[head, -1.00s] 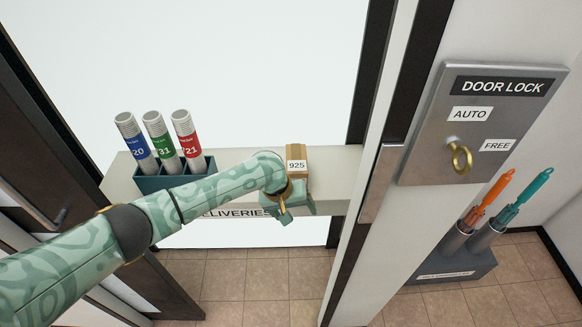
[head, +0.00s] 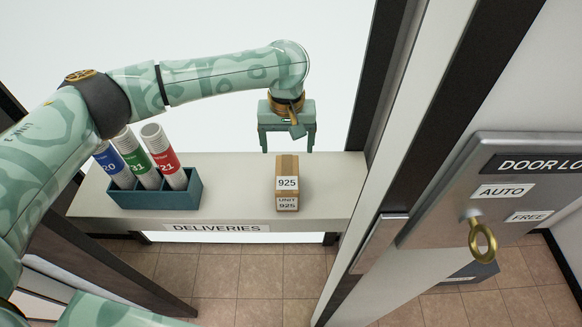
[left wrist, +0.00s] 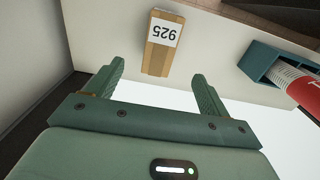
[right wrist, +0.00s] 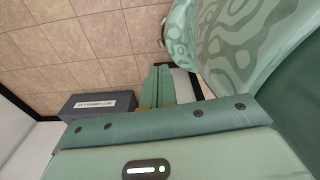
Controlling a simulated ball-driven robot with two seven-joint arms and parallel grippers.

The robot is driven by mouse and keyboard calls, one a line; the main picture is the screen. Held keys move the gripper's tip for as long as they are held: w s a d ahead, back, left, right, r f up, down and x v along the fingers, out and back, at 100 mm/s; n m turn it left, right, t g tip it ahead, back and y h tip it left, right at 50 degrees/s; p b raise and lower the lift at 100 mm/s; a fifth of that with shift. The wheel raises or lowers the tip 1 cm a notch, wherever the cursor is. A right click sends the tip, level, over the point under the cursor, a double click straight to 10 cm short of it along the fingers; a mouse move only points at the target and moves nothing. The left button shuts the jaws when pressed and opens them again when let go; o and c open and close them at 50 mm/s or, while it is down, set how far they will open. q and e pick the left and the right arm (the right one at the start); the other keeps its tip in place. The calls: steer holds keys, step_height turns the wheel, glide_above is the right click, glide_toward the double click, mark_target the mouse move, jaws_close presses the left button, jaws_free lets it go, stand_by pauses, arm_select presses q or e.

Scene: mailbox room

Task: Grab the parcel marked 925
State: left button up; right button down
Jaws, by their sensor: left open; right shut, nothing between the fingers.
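The parcel marked 925 (head: 287,172) is a small brown cardboard box with white labels. It stands on the grey DELIVERIES shelf (head: 238,205), right of the tube holder. My left gripper (head: 287,148) is open and empty, behind and above the parcel, with its fingers pointing down. In the left wrist view the parcel (left wrist: 160,45) lies beyond the two spread fingertips (left wrist: 158,75), roughly midway between them and apart from them. My right gripper (right wrist: 158,72) shows only in the right wrist view, its fingers together over the tiled floor with nothing between them.
A teal holder (head: 155,196) with several labelled tubes stands on the shelf left of the parcel. A door frame (head: 385,200) rises right of the shelf. The door lock panel (head: 500,200) with a brass key (head: 482,240) is further right. A dark box (right wrist: 98,106) stands on the floor.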

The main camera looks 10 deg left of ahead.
mark_target(288, 173)
arm_select(q)
step_height(288, 173, down, 10)
steer(key=b, duration=0.4)
steer(key=shift+w+f+b, duration=0.15)
steer(key=shift+b, duration=0.25)
steer(key=shift+f, duration=0.4)
step_height(288, 173, down, 5)
steer(key=b, duration=0.3)
steer(key=shift+a+f+b, duration=0.1)
steer(key=shift+f+b, duration=0.05)
steer(key=shift+b, duration=0.25)
steer(key=shift+r, duration=0.2)
arm_select(e)
step_height(288, 173, down, 8)
steer(key=s, duration=0.3)
steer(key=shift+f+g, duration=0.15)
steer(key=shift+g, duration=0.25)
arm_select(q)
steer(key=c, duration=1.5)
